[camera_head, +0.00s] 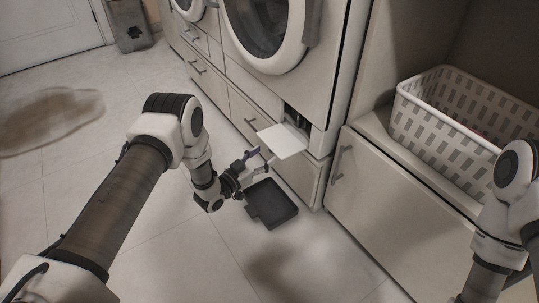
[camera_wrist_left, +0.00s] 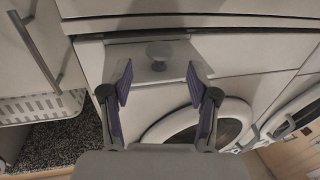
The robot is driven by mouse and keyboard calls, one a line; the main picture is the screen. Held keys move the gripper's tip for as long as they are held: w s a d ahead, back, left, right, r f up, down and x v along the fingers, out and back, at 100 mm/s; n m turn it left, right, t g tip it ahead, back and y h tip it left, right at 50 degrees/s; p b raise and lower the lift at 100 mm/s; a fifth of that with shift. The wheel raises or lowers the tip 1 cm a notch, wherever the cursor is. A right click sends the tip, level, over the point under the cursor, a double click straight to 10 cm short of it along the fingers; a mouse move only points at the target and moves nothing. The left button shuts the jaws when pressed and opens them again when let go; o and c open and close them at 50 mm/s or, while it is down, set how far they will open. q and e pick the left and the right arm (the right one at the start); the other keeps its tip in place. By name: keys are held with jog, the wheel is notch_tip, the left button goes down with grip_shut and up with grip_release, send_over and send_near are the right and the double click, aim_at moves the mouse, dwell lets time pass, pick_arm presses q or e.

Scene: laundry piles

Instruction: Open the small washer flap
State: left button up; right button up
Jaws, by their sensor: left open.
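The small washer flap (camera_head: 283,140) is a pale panel low on the right of the washer front (camera_head: 330,75). In the head view it stands out from the front, tilted down, with a dark opening above and behind it. My left gripper (camera_head: 262,160) is just left of and below its outer edge. In the left wrist view my left gripper (camera_wrist_left: 158,84) is open, its purple fingers apart with nothing between them. A pale round knob (camera_wrist_left: 158,50) shows beyond the fingertips; I cannot tell if it sits on the flap or behind it. My right gripper is out of view.
A dark shallow tray (camera_head: 272,204) lies on the floor under the flap. A white laundry basket (camera_head: 450,122) stands on a ledge at right. A brown stain or mat (camera_head: 45,120) is at left. The floor between is clear.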

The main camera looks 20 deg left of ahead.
aim_at(273, 145)
pick_arm(q)
jog(key=x, duration=0.1)
jog(key=b+x, duration=0.1)
jog(key=x, duration=0.1)
jog(key=b+x, duration=0.1)
jog(key=shift+w+d+f, duration=0.25)
jog(key=shift+w, duration=0.1)
jog(key=shift+w+d+r, duration=0.1)
jog(key=shift+w, duration=0.15)
grip_shut()
notch_tip(273, 145, up, 2)
jog(key=g+p, duration=0.1)
jog(key=p, duration=0.3)
jog(key=shift+s+r+y+p, duration=0.1)
jog(key=shift+y+p, duration=0.2)
jog(key=shift+p, duration=0.1)
jog(key=shift+g+p, duration=0.35)
jog(key=shift+g, duration=0.05)
jog(key=shift+f, duration=0.3)
